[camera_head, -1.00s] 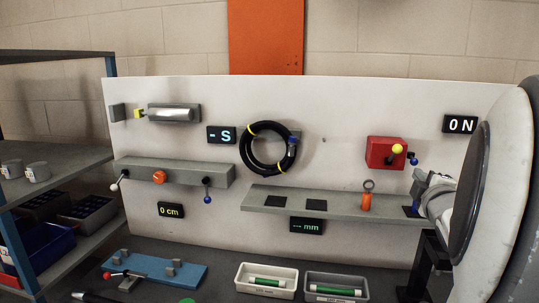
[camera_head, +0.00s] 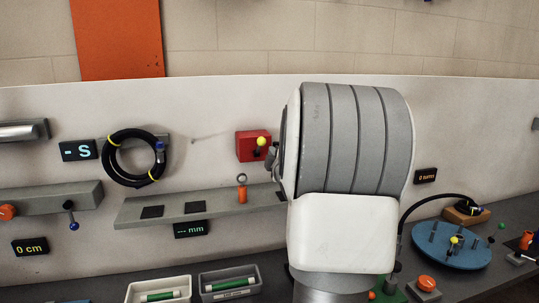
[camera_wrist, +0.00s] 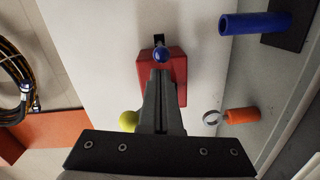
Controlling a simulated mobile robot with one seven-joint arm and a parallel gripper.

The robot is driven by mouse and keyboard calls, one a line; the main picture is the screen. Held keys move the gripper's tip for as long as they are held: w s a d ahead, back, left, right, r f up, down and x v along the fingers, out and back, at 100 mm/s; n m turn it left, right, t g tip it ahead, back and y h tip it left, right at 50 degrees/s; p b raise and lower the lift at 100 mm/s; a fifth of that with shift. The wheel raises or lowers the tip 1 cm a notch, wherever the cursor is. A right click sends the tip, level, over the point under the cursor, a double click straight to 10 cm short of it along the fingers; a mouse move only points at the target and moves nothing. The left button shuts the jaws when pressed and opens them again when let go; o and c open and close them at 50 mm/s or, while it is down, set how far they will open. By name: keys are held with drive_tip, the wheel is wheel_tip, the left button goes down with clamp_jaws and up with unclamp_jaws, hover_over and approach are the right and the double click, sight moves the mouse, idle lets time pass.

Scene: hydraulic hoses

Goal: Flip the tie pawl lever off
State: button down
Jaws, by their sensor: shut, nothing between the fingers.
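A red box (camera_head: 247,146) on the white panel carries a yellow ball knob (camera_head: 261,141). In the wrist view the red box (camera_wrist: 178,62) lies behind my gripper (camera_wrist: 162,74), whose fingers are shut and empty. A blue ball knob (camera_wrist: 162,55) sits just beyond the fingertips, by a dark slot at the box's end. I cannot tell whether the fingertips touch it. The yellow knob (camera_wrist: 128,121) is left of the fingers. I cannot tell which knob belongs to the tie pawl lever. In the head view my arm hides the blue knob and most of the gripper.
A grey shelf (camera_head: 130,213) below the box holds an orange ringed fitting (camera_head: 242,194); this fitting (camera_wrist: 242,115) is right of my fingers in the wrist view. A blue cylinder (camera_wrist: 255,23) is at upper right. A coiled black hose (camera_head: 111,174) hangs left.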

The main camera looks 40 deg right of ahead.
drive_tip(key=shift+s+d+n+t+y+p, duration=0.3)
drive_tip(key=shift+n+y+p, duration=0.15)
drive_tip(key=shift+y, duration=0.15)
drive_tip(key=shift+s+d+n+t+y+p, duration=0.3)
drive_tip(key=shift+n+y, duration=0.15)
drive_tip(key=shift+y, duration=0.15)
idle(0.5)
drive_tip(key=d+n+y, duration=0.1)
drive_tip(key=y, duration=0.1)
drive_tip(key=s+d+n+y+p, duration=0.1)
drive_tip(key=n+y, duration=0.1)
drive_tip(key=s+d+n+t+y+p, duration=0.1)
drive_tip(key=d+y, duration=0.1)
drive_tip(key=y, duration=0.1)
drive_tip(key=shift+n, duration=0.3)
